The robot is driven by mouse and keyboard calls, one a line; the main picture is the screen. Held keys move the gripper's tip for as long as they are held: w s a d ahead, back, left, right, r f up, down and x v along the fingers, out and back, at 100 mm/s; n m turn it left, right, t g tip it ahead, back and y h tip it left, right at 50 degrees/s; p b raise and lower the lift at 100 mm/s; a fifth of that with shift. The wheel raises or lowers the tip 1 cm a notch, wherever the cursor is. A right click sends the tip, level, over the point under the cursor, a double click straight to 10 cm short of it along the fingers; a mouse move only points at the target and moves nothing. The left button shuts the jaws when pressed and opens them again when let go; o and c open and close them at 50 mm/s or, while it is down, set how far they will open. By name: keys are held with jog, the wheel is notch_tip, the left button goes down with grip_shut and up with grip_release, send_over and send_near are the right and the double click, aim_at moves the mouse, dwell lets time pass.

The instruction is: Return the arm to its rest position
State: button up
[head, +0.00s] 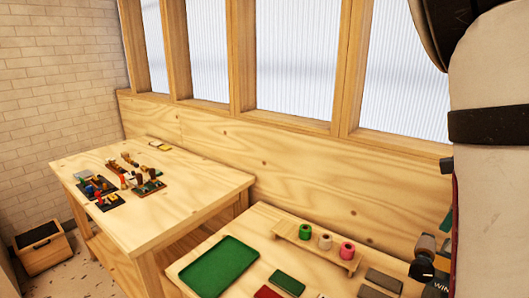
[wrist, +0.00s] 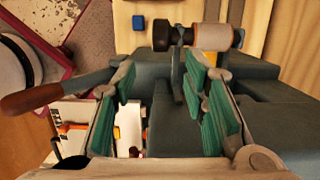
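My gripper (wrist: 160,85) shows in the wrist view with its green-padded fingers spread apart. No object shows held between the pads. In the head view, my pale arm (head: 490,150) fills the right side, and the gripper itself cannot be made out there. Green (head: 305,231), brownish (head: 325,242) and pink (head: 347,251) rolls stand in a row on a low wooden rack (head: 287,233) on the near table.
The near table also bears a green tray (head: 219,266), a dark green block (head: 287,283) and grey blocks (head: 384,280). A second table (head: 190,205) at left holds small items. A wooden box (head: 44,250) stands on the floor. In the wrist view, a dark-ended cylinder (wrist: 212,37) lies beyond the fingers.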

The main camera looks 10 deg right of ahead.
jog(key=a+n+y, duration=0.3)
jog(key=a+n, duration=0.9)
jog(key=a, duration=0.1)
jog(key=s+a+r+n+t+h, duration=0.2)
jog(key=a+n, duration=0.4)
jog(key=n, duration=0.1)
jog(key=s+a+r+n+t+h, duration=0.2)
jog(key=s+a+r+n, duration=0.1)
jog(key=a+n, duration=0.3)
jog(key=n, duration=0.2)
jog(key=shift+r+n+b, duration=0.15)
jog(key=shift+n+b, duration=0.15)
